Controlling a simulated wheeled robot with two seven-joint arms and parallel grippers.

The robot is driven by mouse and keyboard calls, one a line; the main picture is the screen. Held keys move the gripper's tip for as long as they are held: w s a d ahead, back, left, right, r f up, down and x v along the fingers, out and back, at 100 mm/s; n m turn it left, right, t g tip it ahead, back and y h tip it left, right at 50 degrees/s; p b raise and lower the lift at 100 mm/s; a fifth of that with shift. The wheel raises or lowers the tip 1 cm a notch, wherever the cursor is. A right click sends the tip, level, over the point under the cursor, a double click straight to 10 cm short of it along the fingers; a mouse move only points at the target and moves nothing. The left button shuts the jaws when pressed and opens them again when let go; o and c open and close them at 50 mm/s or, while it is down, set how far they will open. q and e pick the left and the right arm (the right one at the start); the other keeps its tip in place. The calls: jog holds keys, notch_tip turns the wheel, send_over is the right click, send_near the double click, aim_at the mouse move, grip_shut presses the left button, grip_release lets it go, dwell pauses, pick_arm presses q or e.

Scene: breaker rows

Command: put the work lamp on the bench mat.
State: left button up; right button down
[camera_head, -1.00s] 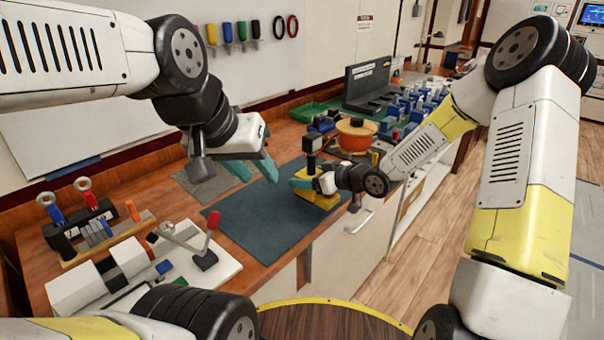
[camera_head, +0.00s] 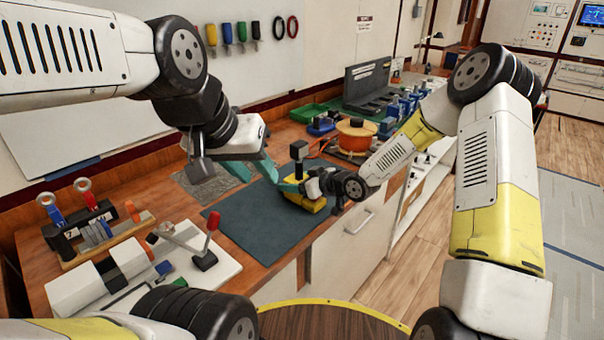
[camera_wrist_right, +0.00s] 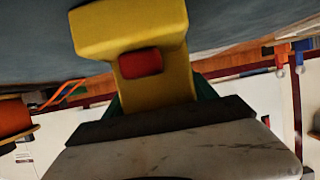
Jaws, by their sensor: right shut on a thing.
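The work lamp has a yellow base (camera_head: 308,203) and a black head (camera_head: 299,150) on a short stem. It is at the right part of the dark blue-green bench mat (camera_head: 258,226); I cannot tell whether its base touches the mat. My right gripper (camera_head: 291,187) is shut on the lamp and hides part of it. In the right wrist view the yellow lamp body (camera_wrist_right: 130,28) with a red button fills the middle, with the mat (camera_wrist_right: 35,45) behind.
A white panel with a red-handled lever (camera_head: 210,238) lies at the left front of the bench. An orange spool (camera_head: 357,135) and rows of blue breakers (camera_head: 405,104) stand behind to the right. A grey mat (camera_head: 207,180) lies behind the bench mat, whose middle is clear.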

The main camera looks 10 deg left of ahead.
jog(key=shift+c, duration=1.4)
grip_release()
jog(key=shift+f, duration=0.1)
jog(key=shift+s+d+r, duration=0.1)
jog(key=shift+d+r, duration=0.1)
jog(key=s+d+r+m+h, duration=0.25)
jog(key=d+r, duration=0.25)
jog(key=d, duration=0.3)
jog(key=s+d+r+m+t+h, duration=0.1)
jog(key=s+d+r+h, duration=0.35)
jog(key=d, duration=0.35)
jog(key=s+d+r+m+h, duration=0.1)
jog(key=s+d+r+h, duration=0.15)
jog(key=d+r, duration=0.4)
jog(key=s+d+r+m+g, duration=0.1)
jog(key=s+d+r+m, duration=0.1)
jog(key=s, duration=0.9)
jog(key=s+d+r+m+g, duration=0.1)
jog(key=s+r+m, duration=0.3)
jog(key=s, duration=0.6)
jog(key=shift+s+d+r, duration=0.4)
jog(key=shift+r, duration=0.1)
jog(key=shift+y, duration=0.25)
